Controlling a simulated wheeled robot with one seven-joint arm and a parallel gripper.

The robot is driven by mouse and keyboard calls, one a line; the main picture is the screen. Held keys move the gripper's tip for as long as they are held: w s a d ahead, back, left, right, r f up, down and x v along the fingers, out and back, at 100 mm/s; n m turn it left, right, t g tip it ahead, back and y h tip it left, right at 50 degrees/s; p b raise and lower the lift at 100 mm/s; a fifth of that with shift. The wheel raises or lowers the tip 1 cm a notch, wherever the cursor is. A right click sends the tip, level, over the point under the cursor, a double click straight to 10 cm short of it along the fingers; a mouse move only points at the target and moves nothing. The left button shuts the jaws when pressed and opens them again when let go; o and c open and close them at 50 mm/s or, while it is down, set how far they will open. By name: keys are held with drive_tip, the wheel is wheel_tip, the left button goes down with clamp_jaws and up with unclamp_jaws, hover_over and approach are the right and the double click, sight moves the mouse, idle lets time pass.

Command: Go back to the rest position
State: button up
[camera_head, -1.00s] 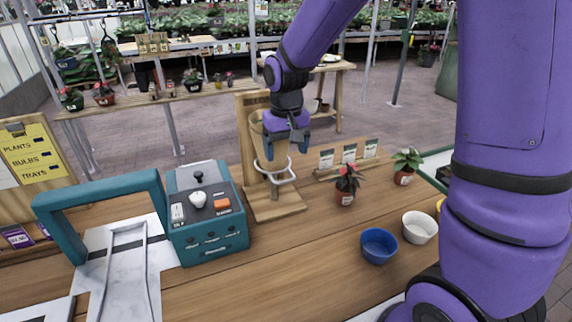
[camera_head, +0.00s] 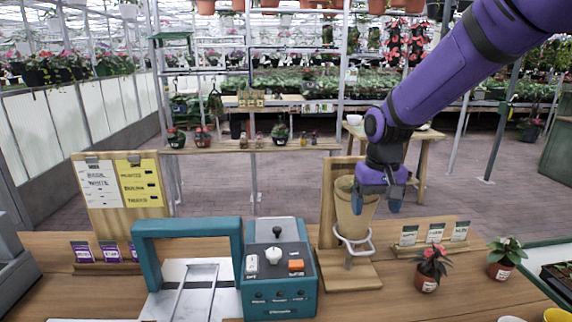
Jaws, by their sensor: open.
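My gripper (camera_head: 378,204) hangs from my purple arm at the right of the middle, with its blue fingers pointing down. It is open. A tan cone-shaped cup (camera_head: 352,212) sits in a white ring holder on a wooden stand (camera_head: 335,270), directly behind and to the left of the fingers. The gripper overlaps the cup's right side in the picture, and I cannot tell whether they touch.
A teal machine (camera_head: 279,275) with a teal arch (camera_head: 187,225) stands left of the stand. Two potted plants (camera_head: 432,268) (camera_head: 504,258) and a card rack (camera_head: 434,236) stand at the right. A sign board (camera_head: 118,183) stands at the left. Shelves fill the background.

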drive_tip(key=s+d+r+t, duration=0.2)
drive_tip(key=s+r, duration=0.4)
drive_tip(key=s, duration=0.5)
drive_tip(key=s+d+r+t, duration=0.3)
drive_tip(key=s+r, duration=0.3)
drive_tip(key=s, duration=0.6)
drive_tip(key=shift+s+d, duration=0.15)
drive_tip(key=shift+d, duration=0.5)
